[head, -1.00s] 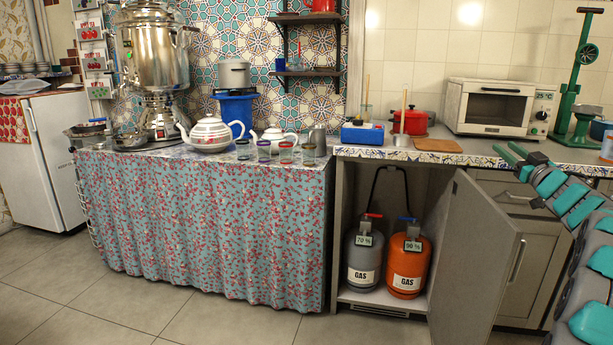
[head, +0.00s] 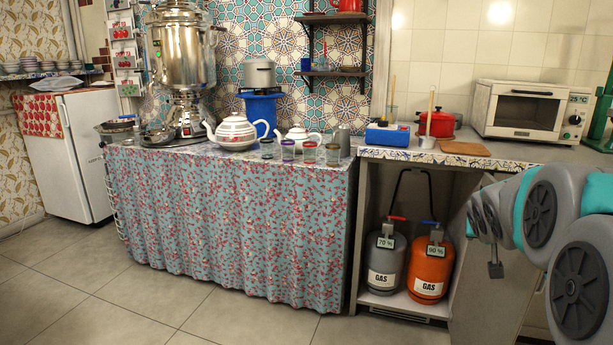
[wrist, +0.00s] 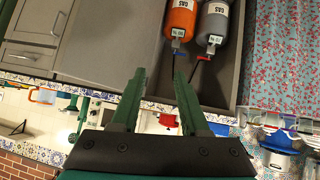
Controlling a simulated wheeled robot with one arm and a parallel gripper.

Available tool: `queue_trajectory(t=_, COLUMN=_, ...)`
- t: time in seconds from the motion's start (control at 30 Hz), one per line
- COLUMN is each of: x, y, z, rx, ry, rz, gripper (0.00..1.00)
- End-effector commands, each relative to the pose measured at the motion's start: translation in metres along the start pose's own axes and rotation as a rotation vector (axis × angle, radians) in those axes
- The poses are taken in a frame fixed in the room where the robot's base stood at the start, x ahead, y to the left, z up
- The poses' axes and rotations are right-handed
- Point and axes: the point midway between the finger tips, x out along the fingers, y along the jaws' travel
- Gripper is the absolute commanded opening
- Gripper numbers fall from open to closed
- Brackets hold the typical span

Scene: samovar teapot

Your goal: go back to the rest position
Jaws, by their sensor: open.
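My gripper (wrist: 160,73) shows in the wrist view, where the picture is upside down. Its two green fingers are apart with nothing between them, in front of the open cabinet's edge. In the head view my arm fills the right edge, and I cannot make out the fingers there. The open cabinet holds a grey gas cylinder (head: 383,262) and an orange gas cylinder (head: 430,268). Both also show at the top of the wrist view, the orange one (wrist: 182,18) left of the grey one (wrist: 213,24). No contact shows between gripper and furniture.
The cabinet door (head: 490,290) stands open beside my arm and is partly hidden by it. A cloth-covered table (head: 230,225) carries a samovar (head: 180,55), teapots and glasses. A toaster oven (head: 530,108) stands on the right counter. The tiled floor (head: 110,310) at left is clear.

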Motion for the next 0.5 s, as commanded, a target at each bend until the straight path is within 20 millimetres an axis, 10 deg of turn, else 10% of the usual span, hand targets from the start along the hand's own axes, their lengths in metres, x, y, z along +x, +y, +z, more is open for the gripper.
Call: queue_trajectory(t=0.5, x=-0.144, y=-0.064, z=0.249, rx=-0.192, ry=-0.622, rz=-0.121, gripper=0.45)
